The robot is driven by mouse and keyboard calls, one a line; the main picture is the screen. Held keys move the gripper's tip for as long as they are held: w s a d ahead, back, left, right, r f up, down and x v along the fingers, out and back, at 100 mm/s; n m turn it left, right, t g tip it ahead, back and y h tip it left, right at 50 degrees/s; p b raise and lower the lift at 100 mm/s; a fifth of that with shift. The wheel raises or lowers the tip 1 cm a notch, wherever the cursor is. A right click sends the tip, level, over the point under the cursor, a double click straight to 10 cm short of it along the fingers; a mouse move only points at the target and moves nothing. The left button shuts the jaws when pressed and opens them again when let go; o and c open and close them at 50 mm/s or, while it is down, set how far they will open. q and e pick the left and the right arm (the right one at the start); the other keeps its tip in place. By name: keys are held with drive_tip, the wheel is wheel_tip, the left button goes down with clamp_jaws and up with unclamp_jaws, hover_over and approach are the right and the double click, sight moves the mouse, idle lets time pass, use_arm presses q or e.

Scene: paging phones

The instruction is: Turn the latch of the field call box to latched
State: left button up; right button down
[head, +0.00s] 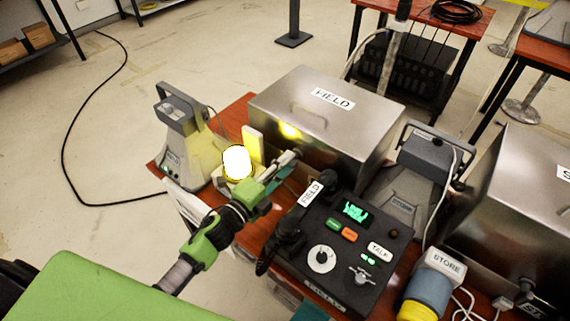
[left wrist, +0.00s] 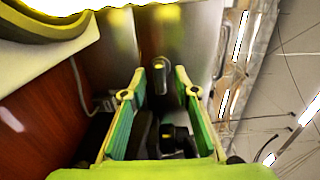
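The field call box (head: 290,95) is a brushed metal case with a FIELD label, shut, on the red-brown table. A small metal latch piece (head: 288,157) sticks out low on its near face. In the left wrist view the latch (left wrist: 162,76) stands upright between the fingertips. My left gripper (head: 278,178) reaches from the left to the near face of the box. Its green fingers (left wrist: 161,84) are spread on either side of the latch, with gaps visible; contact cannot be made out. My right gripper is not in view.
A black console (head: 345,235) with a handset (head: 290,230) stands close right of my left gripper. A bright lit lamp (head: 237,162) stands just behind it. Grey horn speakers (head: 185,140) and a second metal box (head: 515,200) crowd the table.

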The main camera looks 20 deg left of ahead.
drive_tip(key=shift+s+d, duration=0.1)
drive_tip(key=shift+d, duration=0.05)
use_arm(q)
clamp_jaws()
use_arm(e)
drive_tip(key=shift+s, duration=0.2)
use_arm(q)
drive_tip(key=shift+n, duration=0.4)
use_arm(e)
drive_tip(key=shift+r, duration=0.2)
use_arm(q)
drive_tip(key=n+p, duration=0.6)
drive_tip(key=n, duration=1)
drive_tip(key=shift+n, duration=0.4)
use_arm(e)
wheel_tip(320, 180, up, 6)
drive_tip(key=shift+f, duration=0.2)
